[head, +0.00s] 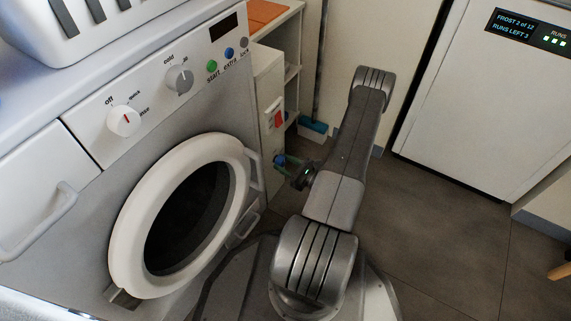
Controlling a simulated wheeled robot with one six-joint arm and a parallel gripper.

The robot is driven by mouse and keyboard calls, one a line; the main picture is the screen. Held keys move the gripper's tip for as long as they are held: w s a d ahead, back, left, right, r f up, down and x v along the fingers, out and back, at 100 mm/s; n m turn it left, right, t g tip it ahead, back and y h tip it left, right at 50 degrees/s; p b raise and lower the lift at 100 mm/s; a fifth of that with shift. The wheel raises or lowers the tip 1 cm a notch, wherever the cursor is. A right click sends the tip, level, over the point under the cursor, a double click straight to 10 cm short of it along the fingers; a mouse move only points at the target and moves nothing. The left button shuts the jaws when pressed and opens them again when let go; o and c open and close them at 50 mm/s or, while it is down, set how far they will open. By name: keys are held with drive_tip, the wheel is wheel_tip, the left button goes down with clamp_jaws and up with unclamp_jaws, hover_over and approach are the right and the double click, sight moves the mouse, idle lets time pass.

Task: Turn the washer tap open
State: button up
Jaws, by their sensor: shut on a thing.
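The front-loading washer (75,185) fills the left of the head view, its round door closed. To its right is a narrow white side panel (266,85). A small blue piece, apparently the tap handle (281,159), shows low by this panel, between the jaws of my gripper (283,163). My gripper is shut on it, reaching in from the right. The jaws are small and dark here, so the handle's angle and the tap's body cannot be made out. A red rectangular piece (278,119) in a pale frame sits on the panel above my gripper.
The washer door's white ring (130,225) stands close left of my gripper. A blue-headed broom (313,128) leans behind. A white appliance with a display (480,95) is at the right. Grey floor (430,220) is clear between.

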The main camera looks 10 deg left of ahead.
drive_tip(key=m, duration=0.8)
drive_tip(key=shift+w+g, duration=0.1)
drive_tip(key=shift+g, duration=0.2)
drive_tip(key=m, duration=0.4)
drive_tip(key=shift+d+m+g, duration=0.1)
drive_tip(key=shift+m+g, duration=0.3)
drive_tip(key=shift+m, duration=1.4)
drive_tip(key=o, duration=1)
drive_tip(key=shift+c, duration=0.2)
drive_tip(key=f+p+v, duration=0.1)
drive_tip(key=p+v, duration=0.2)
drive_tip(key=v, duration=1)
drive_tip(key=shift+d+r+p, duration=0.4)
drive_tip(key=shift+r, duration=0.1)
